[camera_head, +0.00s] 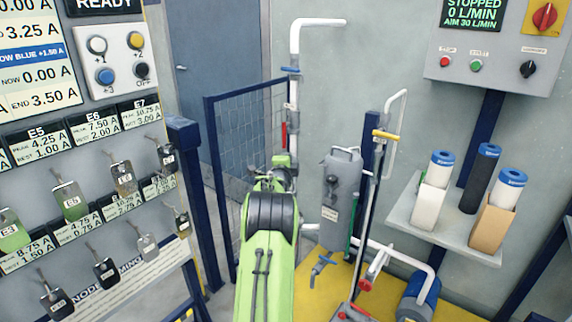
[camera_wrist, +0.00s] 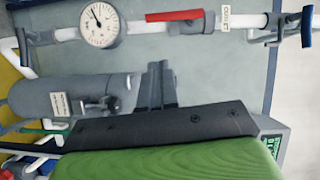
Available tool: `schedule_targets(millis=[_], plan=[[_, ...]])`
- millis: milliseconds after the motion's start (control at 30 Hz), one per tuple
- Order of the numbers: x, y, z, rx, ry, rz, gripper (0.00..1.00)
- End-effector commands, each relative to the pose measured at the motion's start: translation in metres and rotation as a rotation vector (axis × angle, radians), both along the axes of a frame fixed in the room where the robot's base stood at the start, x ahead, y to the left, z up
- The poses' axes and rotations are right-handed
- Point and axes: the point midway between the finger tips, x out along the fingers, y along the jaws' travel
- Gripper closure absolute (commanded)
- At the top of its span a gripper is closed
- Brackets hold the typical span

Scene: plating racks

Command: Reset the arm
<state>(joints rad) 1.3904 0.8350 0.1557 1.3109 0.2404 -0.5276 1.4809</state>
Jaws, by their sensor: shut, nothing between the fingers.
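My green arm (camera_head: 265,260) with a dark joint reaches forward from the bottom middle of the head view, toward the pipes at the back wall. Its far end is largely hidden behind that joint, and the fingers cannot be made out there. In the wrist view my gripper (camera_wrist: 159,75) shows as two dark fingers close together above a black plate and green housing. It is shut with nothing held. A grey cylinder (camera_wrist: 62,98) and a pipe with a round gauge (camera_wrist: 98,24) lie behind it. I see no contact with them.
On the left, a panel holds hanging tagged parts (camera_head: 70,201) and a button box (camera_head: 117,57). A blue mesh fence (camera_head: 250,135) stands behind the arm. A shelf (camera_head: 415,222) with capped cylinders and a control box (camera_head: 495,50) are at right. Pipes and a grey tank (camera_head: 342,190) crowd the middle.

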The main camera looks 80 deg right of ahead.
Motion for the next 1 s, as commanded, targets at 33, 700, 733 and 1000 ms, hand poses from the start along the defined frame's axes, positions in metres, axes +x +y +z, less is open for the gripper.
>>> schedule_targets(millis=[33,700,733,1000], plan=[[-0.001,0.008,0.001,0.001,0.001,0.001,1.0],[-0.002,0.026,0.0,0.001,0.0,0.0,1.0],[-0.002,0.026,0.0,0.001,0.0,0.0,1.0],[0.003,0.028,0.003,0.003,0.007,0.01,1.0]])
